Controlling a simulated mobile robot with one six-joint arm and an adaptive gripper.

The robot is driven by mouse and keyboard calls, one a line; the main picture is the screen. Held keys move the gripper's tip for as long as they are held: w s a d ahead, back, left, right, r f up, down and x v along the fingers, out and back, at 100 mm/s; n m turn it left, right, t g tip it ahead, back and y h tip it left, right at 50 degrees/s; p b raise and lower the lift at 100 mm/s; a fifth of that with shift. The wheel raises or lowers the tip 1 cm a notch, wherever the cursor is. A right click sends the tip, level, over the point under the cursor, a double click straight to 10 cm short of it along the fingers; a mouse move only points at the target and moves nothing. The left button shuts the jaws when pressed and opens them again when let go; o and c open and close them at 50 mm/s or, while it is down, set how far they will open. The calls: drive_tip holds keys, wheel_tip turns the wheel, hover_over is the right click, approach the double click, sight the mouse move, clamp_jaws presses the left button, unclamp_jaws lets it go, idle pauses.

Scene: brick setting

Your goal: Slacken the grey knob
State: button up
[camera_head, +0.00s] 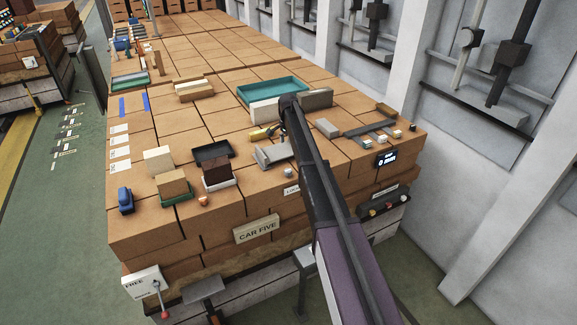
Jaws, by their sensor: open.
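I cannot single out the grey knob with certainty at this size. A grey bracket-like fixture (374,128) lies on the right part of the brown block top. Small pale, knob-like pieces, one of them a whitish piece (368,144), sit along its near side. My dark arm reaches up from the lower right and bends over the block top. My gripper (270,131) is small and dark beyond the arm's bend, low over the surface by a yellowish item, left of the fixture and apart from it. It is open; its fingers are hard to make out.
A grey angled part (273,155) and a teal tray (272,91) are close to the arm. A dark tray (212,152) and a blue item (125,200) stand left. A small display (386,158) is at the right edge. A grey wall rises at right.

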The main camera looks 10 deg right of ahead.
sight(288, 170)
drive_tip(key=shift+f, duration=0.2)
idle(0.3)
wheel_tip(288, 170, down, 14)
drive_tip(key=b, duration=1.4)
drive_tip(key=shift+r, duration=0.25)
drive_tip(key=c, duration=1.1)
